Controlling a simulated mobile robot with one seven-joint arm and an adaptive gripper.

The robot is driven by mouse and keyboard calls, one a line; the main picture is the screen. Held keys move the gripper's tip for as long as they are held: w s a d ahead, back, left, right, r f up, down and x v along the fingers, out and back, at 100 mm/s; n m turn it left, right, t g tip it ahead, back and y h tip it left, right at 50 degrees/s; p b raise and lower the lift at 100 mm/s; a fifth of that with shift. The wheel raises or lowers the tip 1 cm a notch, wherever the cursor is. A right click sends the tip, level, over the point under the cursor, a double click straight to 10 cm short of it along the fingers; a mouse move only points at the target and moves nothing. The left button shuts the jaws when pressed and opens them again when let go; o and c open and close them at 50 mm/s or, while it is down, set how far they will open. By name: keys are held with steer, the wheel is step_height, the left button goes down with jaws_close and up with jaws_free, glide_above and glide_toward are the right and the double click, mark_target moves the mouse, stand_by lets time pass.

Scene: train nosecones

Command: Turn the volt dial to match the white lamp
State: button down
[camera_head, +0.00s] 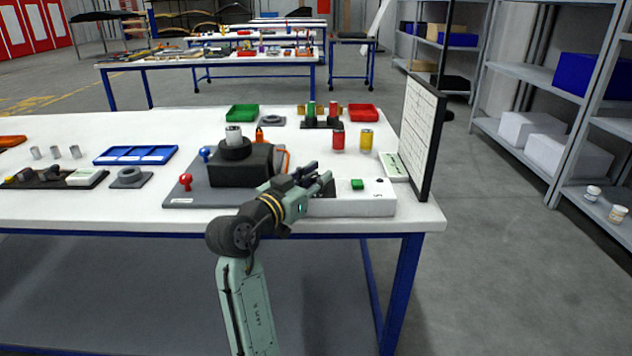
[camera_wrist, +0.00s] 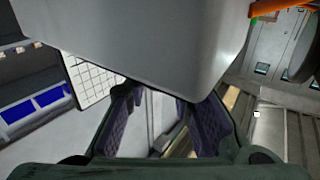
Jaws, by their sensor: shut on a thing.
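A white control box (camera_head: 350,205) stands at the table's front edge, right of centre in the head view. It has a green button (camera_head: 357,184) on top and a small pale round spot (camera_head: 379,181) near its right end. I cannot tell whether that spot is the white lamp. My gripper (camera_head: 326,180) is at the box's left end and also shows in the wrist view (camera_wrist: 165,120). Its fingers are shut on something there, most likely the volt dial. The dial's face and pointer are hidden by my fingers.
A black device on a grey base (camera_head: 190,196), with red and blue knobs, stands close left of my gripper. A gridded white board (camera_head: 420,130) rises at the right. Red and yellow cylinders (camera_head: 367,140) stand behind the box. A blue tray (camera_head: 135,155) lies farther left.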

stand_by(0.6)
steer(key=c, duration=1.4)
jaws_free()
steer(key=v, duration=1.2)
steer(key=shift+w+a, duration=0.1)
